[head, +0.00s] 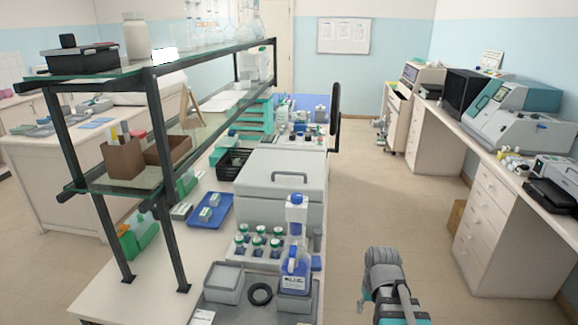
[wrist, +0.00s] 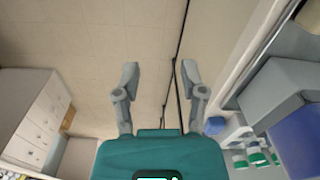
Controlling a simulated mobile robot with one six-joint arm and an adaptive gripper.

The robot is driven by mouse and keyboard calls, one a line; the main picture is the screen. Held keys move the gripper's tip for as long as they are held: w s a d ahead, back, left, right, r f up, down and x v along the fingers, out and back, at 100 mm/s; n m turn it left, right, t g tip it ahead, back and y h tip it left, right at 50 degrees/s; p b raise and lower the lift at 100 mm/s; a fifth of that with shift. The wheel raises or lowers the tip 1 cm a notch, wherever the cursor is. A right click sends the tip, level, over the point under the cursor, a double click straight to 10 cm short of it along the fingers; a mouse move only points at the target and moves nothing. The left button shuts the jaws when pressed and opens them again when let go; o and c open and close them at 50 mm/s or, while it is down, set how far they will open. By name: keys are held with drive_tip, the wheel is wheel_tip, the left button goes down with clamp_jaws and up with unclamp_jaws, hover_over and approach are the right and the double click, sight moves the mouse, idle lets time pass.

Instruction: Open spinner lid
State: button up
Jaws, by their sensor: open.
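A large pale grey box with a lid (head: 282,165), which looks like the spinner, stands on the bench in the middle of the head view. Its lid looks shut. My gripper (wrist: 160,80) is open and empty in the wrist view, with its two fingers apart over bare floor. In the head view my arm is at the lower right, over the aisle beside the bench and well apart from the box; the fingertips cannot be made out there.
Several green-capped bottles (head: 258,245) and a blue-labelled bottle (head: 295,272) stand in front of the box. A grey tray (head: 222,309) is at the near end. A dark-framed glass shelf (head: 155,75) rises left. The aisle (head: 390,205) is clear.

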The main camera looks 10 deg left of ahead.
drive_tip(key=w+a+r+n+t+y+p, duration=0.1)
drive_tip(key=w+a+r+n+p, duration=0.35)
drive_tip(key=w+r+p, duration=0.4)
drive_tip(key=w+a+r+n+y+p, duration=0.1)
drive_tip(key=w+a+r+n+p, duration=0.35)
drive_tip(key=w+r+p, duration=0.45)
drive_tip(key=n+t+y+p, duration=0.1)
drive_tip(key=n+y+p, duration=0.1)
drive_tip(key=n+p, duration=0.9)
approach(288, 173)
wheel_tip(288, 173, up, 5)
drive_tip(key=d+m+p, duration=0.2)
drive_tip(key=m+p, duration=0.1)
drive_tip(key=shift+s+a+f, duration=0.15)
drive_tip(key=shift+s+a, duration=0.1)
drive_tip(key=shift+s, duration=0.05)
drive_tip(key=shift+f, duration=0.1)
drive_tip(key=b+x, duration=1.2)
drive_tip(key=x, duration=0.1)
drive_tip(key=shift+w+a+f, duration=0.1)
drive_tip(key=shift+a+f, duration=0.1)
drive_tip(key=shift+f, duration=0.05)
drive_tip(key=shift+c, duration=0.3)
clamp_jaws()
